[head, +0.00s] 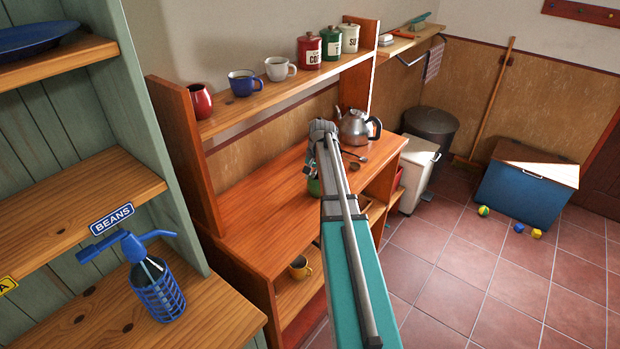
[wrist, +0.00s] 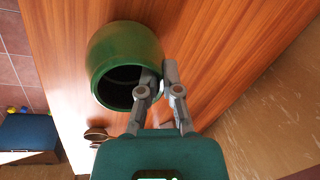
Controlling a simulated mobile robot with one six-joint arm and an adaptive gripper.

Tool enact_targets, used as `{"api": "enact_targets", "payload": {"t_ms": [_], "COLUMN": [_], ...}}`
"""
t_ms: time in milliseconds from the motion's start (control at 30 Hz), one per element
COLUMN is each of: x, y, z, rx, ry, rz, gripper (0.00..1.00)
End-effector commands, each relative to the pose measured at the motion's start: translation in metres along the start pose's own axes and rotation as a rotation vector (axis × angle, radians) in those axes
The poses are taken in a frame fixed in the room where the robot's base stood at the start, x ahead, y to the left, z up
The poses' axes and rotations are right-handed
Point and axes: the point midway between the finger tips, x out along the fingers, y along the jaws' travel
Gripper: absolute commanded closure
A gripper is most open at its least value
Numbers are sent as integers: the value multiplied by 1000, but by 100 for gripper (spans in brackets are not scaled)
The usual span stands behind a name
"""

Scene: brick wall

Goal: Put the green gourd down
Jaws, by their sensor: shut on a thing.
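The green gourd (wrist: 122,55) is a round, hollow green vessel with a dark open mouth, seen large in the wrist view. My gripper (wrist: 161,76) is shut on its rim, one finger at the mouth and the other outside. In the head view only a small green part of the gourd (head: 314,187) shows beside my arm, over the wooden desk top (head: 262,200). My arm hides the rest. I cannot tell whether the gourd touches the desk top.
A steel kettle (head: 354,127) stands further back on the desk, with a dark spoon-like utensil (head: 354,156) nearer. A shelf above holds a red jug (head: 199,102), mugs and canisters. The desk top's left front part is clear.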

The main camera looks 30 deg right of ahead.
Motion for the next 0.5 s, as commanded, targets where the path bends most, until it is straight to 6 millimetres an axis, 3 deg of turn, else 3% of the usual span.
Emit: {"api": "enact_targets", "payload": {"t_ms": [300,500], "x": [4,2], "y": [1,1], "z": [0,0], "rx": [0,0], "ry": [0,0], "rz": [0,0], "gripper": [100,61]}}
